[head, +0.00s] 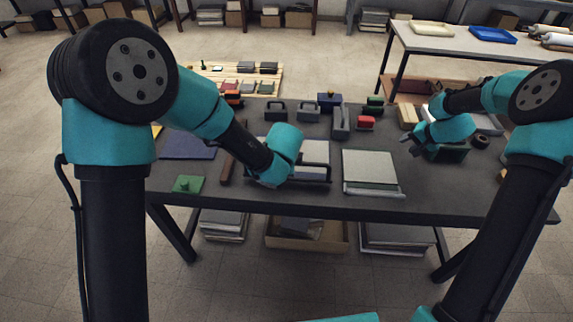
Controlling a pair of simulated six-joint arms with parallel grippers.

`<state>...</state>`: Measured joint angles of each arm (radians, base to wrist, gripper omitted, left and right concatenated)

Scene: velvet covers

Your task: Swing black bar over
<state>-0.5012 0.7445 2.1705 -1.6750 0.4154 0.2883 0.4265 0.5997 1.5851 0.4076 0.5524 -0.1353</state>
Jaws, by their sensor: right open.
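A low dark device with a pale panel (316,152) lies on the dark table, left of its middle. A black bar (312,180) runs along its front edge, and my left wrist covers its left part. My left arm ends over this device; its gripper is hidden behind the teal wrist, so I cannot see its fingers or any contact. My right gripper (408,142) is open at the right of the table, apart from the bar, with its fingers pointing left.
A pale board (369,170) lies right of the device. A blue mat (187,145) and a green plate with a knob (188,184) lie at the left. The front right of the table is fairly clear.

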